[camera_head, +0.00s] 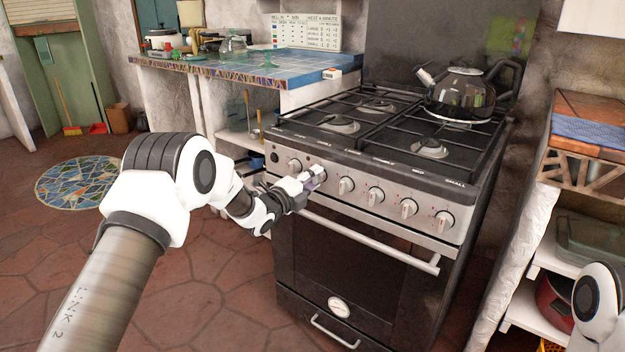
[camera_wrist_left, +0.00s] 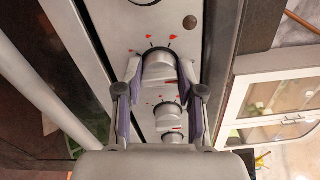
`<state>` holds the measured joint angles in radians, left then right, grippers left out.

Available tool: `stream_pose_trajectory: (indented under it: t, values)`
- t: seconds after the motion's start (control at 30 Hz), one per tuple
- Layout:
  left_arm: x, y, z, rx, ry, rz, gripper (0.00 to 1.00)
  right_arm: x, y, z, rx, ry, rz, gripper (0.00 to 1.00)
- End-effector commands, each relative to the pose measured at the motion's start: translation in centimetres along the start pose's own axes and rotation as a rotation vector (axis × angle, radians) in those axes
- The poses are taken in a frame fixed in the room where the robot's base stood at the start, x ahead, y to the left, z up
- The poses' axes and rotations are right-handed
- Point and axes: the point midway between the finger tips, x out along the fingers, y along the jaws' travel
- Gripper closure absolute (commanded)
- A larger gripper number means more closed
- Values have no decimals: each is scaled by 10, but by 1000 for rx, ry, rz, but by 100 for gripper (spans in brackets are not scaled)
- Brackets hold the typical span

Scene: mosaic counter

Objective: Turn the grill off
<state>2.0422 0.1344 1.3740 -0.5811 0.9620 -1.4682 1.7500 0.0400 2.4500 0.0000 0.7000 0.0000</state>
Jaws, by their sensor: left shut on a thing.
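The stove's front panel (camera_head: 392,203) carries a row of silver knobs with small red marks. My left gripper (camera_head: 312,181) is at this panel, near its left end. In the left wrist view, my left gripper (camera_wrist_left: 160,75) has its two fingers on either side of a silver knob (camera_wrist_left: 160,68) and is shut on it. In the head view the fingers partly cover this knob, so its angle is hard to read there. More knobs show between the fingers in the wrist view. My right gripper is not in view.
A dark kettle (camera_head: 460,94) stands on the back right of the hob. The oven door handle (camera_head: 370,241) runs below the knobs. A blue-tiled counter (camera_head: 262,69) is at the left, and a shelf unit (camera_head: 540,262) at the right. Tiled floor lies open at the left.

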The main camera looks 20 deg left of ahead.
Motion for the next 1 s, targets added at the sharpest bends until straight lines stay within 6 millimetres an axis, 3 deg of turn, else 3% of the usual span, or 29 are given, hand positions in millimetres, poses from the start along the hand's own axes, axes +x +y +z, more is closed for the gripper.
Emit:
stream_pose_trajectory:
  t: [0.03, 0.1, 0.47, 0.57, 0.9, 1.0]
  values:
    - [0, 0, 0, 1, 0, -1, 55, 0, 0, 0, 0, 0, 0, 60]
    - [0, 0, 0, 1, 0, 0, 37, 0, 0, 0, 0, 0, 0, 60]
    - [-4, 0, 0, 0, 0, 1, 37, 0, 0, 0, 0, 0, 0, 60]
    - [-19, 0, 1, -2, -1, 2, 37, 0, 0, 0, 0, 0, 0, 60]
    - [-101, 0, 1, -4, -2, 1, 37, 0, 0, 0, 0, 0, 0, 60]
    - [-115, 0, 0, -2, -1, 1, 37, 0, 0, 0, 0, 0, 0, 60]
